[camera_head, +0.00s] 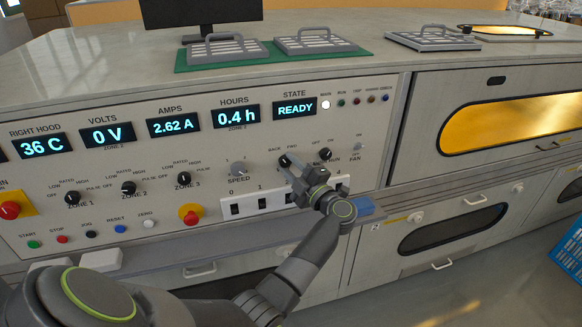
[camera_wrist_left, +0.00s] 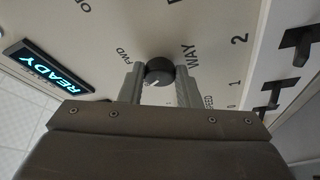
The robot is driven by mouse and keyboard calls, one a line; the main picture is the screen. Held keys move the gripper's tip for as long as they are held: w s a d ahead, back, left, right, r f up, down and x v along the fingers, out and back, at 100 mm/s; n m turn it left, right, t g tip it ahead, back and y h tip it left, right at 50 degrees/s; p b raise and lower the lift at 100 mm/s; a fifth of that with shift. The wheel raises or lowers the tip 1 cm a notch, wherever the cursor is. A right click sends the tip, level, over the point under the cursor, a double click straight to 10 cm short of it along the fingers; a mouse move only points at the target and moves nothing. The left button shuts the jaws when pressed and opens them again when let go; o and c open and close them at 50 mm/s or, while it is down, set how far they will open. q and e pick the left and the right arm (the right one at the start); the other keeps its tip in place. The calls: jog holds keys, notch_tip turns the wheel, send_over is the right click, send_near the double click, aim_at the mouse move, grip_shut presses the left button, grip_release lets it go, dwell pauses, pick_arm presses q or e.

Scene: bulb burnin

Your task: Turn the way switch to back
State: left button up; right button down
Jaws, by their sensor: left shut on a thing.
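The way switch (camera_head: 285,160) is a small black rotary knob on the control panel, below the labels BACK and FWD. My left gripper (camera_head: 290,168) reaches up to it from below right and hides part of it. In the left wrist view the round dark knob (camera_wrist_left: 159,70) sits between the two fingers of my left gripper (camera_wrist_left: 159,88), which are shut on it. The labels WAY and FWD show beside it there. I cannot tell which way its pointer faces. My right gripper is not in view.
The READY display (camera_head: 296,109) is lit above. A red stop button (camera_head: 190,214) juts out at lower left.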

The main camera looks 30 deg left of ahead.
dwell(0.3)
pick_arm(q)
jog(key=o, duration=1)
jog(key=shift+d, duration=0.1)
